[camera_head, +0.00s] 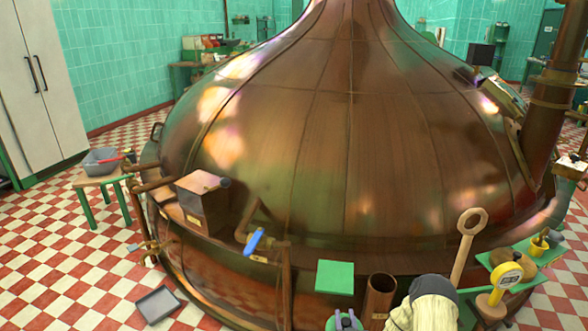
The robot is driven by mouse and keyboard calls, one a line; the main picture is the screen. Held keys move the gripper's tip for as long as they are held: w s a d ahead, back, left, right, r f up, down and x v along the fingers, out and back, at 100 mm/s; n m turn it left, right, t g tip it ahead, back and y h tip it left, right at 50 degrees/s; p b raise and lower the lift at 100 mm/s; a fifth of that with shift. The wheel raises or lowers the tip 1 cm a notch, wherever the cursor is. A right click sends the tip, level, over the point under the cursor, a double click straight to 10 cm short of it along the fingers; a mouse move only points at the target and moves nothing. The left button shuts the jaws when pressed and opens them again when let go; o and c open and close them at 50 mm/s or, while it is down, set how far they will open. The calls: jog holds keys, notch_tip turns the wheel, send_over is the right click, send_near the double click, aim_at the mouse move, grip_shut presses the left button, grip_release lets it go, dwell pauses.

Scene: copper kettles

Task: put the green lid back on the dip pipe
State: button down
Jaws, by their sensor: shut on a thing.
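The dip pipe (381,292) is the upright copper tube at the bottom, right of centre, with its top open and uncovered. My gripper (345,318) shows only in part at the bottom edge, left of the pipe, as a small grey-purple fork. It appears shut on the green lid (332,323), whose green edge shows beside the fingers. The lid is apart from the pipe mouth in the picture. The lower part of the gripper and lid is cut off, so its exact hold and height cannot be told.
A flat green square plate (335,277) is just behind the gripper. A cream shape with a dark top (424,308) stands close right of the pipe. The large copper kettle (340,150) fills the middle.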

jog(key=s+r+p, duration=0.2)
jog(key=r+p, duration=0.6)
jog(key=r, duration=0.1)
jog(key=s+r+p, duration=0.1)
jog(key=r+p, duration=0.6)
jog(key=r, duration=0.3)
jog(key=shift+s+r+p, duration=0.25)
jog(key=shift+s+p, duration=0.15)
jog(key=shift+f, duration=0.1)
jog(key=s+f, duration=0.4)
jog(key=f, duration=0.1)
jog(key=shift+s+f, duration=0.2)
